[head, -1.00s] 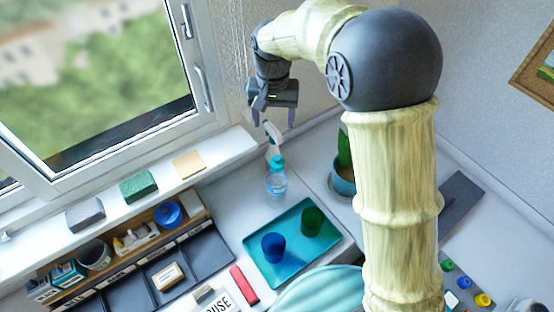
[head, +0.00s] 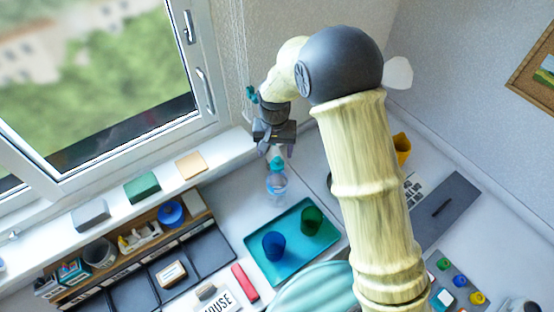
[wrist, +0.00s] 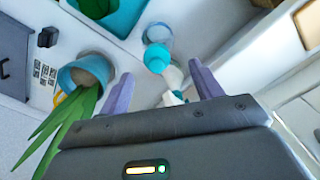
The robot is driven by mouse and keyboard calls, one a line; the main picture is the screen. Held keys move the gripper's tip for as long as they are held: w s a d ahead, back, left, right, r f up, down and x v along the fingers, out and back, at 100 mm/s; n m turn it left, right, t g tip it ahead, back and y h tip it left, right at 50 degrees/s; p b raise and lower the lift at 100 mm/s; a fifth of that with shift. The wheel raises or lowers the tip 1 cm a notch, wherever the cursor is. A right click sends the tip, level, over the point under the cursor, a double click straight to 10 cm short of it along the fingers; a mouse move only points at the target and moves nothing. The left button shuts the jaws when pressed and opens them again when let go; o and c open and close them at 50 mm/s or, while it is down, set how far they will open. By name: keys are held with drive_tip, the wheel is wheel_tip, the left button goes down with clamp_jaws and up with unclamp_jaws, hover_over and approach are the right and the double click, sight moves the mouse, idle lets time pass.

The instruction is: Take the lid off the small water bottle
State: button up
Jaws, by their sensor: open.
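The small water bottle (head: 277,188) stands upright on the white counter, clear with a teal lid (head: 276,164) on top. In the wrist view the teal lid (wrist: 157,57) and the clear bottle body (wrist: 158,34) show beyond the fingertips, between the lines of the two fingers. My gripper (head: 275,150) is open and empty, just above and behind the lid in the head view. In the wrist view my gripper (wrist: 160,84) has its fingers spread wide, apart from the lid. A white spray bottle (wrist: 174,82) shows partly between the fingers, close to the lid.
A teal tray (head: 262,252) with a blue cup (head: 274,246) and a green cup (head: 312,220) lies in front of the bottle. A potted plant (wrist: 86,72) stands to one side in the wrist view. The window sill (head: 120,200) runs along the left.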

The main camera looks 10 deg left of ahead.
sight(277, 158)
drive_tip(key=shift+f, duration=0.25)
drive_tip(key=shift+w+d+f+p, duration=0.15)
drive_tip(key=shift+f+p, duration=0.45)
drive_tip(key=shift+f, duration=0.7)
drive_tip(key=shift+w+d+f+p, duration=0.15)
drive_tip(key=shift+f+p, duration=0.45)
drive_tip(key=shift+f, duration=0.65)
drive_tip(key=c, duration=1.1)
